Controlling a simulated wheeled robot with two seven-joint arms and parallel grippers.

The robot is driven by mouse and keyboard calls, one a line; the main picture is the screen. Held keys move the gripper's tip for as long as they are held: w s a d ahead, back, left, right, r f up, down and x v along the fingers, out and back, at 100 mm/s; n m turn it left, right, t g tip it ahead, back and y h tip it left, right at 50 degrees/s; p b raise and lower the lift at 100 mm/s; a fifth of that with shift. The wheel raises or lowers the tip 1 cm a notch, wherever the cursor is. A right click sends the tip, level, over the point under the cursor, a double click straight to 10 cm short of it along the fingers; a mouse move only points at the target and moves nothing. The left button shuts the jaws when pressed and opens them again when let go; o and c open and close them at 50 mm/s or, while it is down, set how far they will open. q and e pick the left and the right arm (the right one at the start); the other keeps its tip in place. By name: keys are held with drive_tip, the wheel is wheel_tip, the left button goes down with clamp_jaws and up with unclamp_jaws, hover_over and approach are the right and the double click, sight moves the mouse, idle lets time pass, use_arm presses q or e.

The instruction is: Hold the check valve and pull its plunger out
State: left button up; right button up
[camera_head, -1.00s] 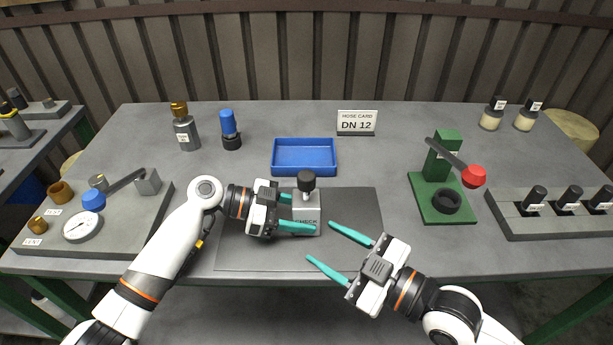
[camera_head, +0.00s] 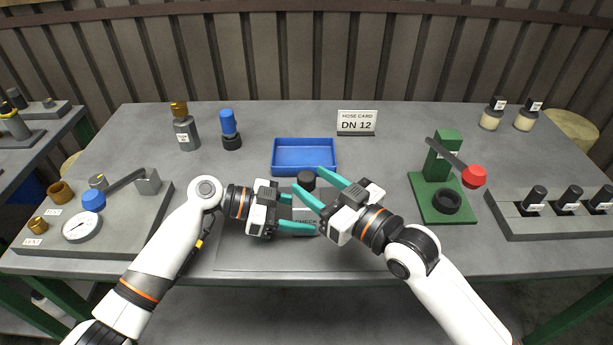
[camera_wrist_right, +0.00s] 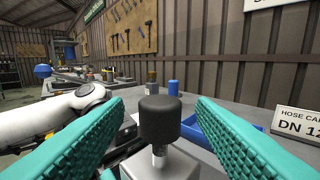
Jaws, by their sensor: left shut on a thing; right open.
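The check valve (camera_head: 306,229) is a grey block labelled CHECK on the dark mat in the head view. Its plunger has a black knob (camera_head: 306,181) on top; in the right wrist view the knob (camera_wrist_right: 160,118) stands upright on a short metal stem above the block (camera_wrist_right: 160,165). My left gripper (camera_head: 303,213) is shut on the valve body from the left. My right gripper (camera_head: 312,184) is open, with one teal finger on each side of the knob and visible gaps between. It partly hides the valve in the head view.
A blue tray (camera_head: 305,174) lies just behind the valve. A green press (camera_head: 441,207) with a red-knobbed lever stands to the right, and a gauge board (camera_head: 130,232) to the left. The mat's front part (camera_head: 300,258) is bare.

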drive_tip(key=shift+x, duration=1.4)
drive_tip(key=shift+c, duration=0.5)
